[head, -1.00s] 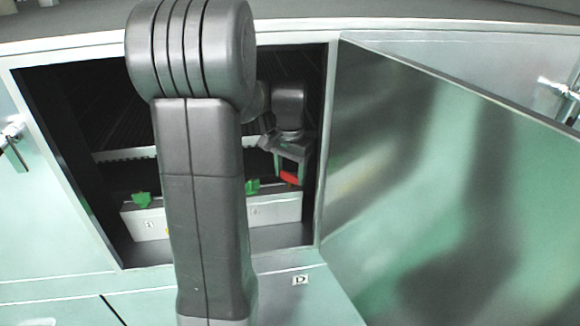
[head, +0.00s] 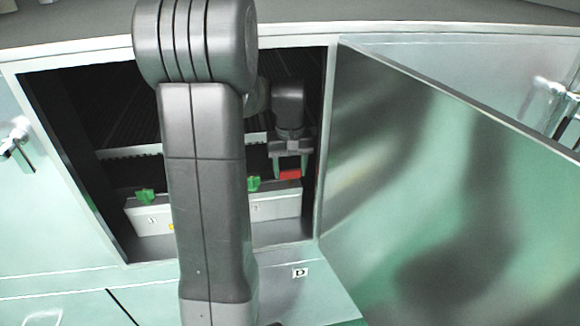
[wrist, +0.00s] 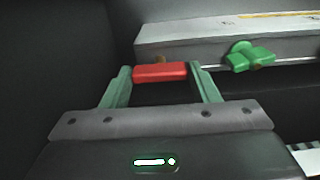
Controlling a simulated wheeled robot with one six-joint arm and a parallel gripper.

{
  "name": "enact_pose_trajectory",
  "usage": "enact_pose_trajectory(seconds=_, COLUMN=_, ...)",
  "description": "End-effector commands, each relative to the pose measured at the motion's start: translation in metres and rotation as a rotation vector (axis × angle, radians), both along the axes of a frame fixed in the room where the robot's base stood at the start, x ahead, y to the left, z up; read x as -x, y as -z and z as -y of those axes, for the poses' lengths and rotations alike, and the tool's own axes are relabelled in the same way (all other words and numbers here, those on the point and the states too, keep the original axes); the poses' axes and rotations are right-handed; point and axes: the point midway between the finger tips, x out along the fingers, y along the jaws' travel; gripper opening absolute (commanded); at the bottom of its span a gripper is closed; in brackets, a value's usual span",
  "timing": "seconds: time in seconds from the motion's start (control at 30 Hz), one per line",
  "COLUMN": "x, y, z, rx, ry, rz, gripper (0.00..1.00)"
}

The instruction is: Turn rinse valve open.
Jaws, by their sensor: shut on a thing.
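A red valve handle (head: 290,175) is at the right end of the pale box inside the open cabinet. It also shows in the wrist view (wrist: 160,73), lying level across the picture between the fingertips. My gripper (head: 290,170) is shut on the red handle, with one green finger at each end of it. I cannot read any label for this valve; the part below the handle is mostly hidden.
Green valve handles (head: 145,196) (head: 253,184) sit along the pale box (head: 275,208). The cabinet door (head: 440,190) stands open at the right. The dark left cabinet wall and the opening's frame (head: 326,150) bound the space. My arm hides the middle of the box.

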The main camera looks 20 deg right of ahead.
Motion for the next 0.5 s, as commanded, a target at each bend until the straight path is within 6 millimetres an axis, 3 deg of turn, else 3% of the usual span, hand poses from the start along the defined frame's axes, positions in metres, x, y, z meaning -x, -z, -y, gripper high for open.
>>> enact_pose_trajectory(seconds=0.5, x=-0.0007, y=-0.0008, z=0.0003, rx=0.002, ry=-0.045, rz=0.003, gripper=0.32)
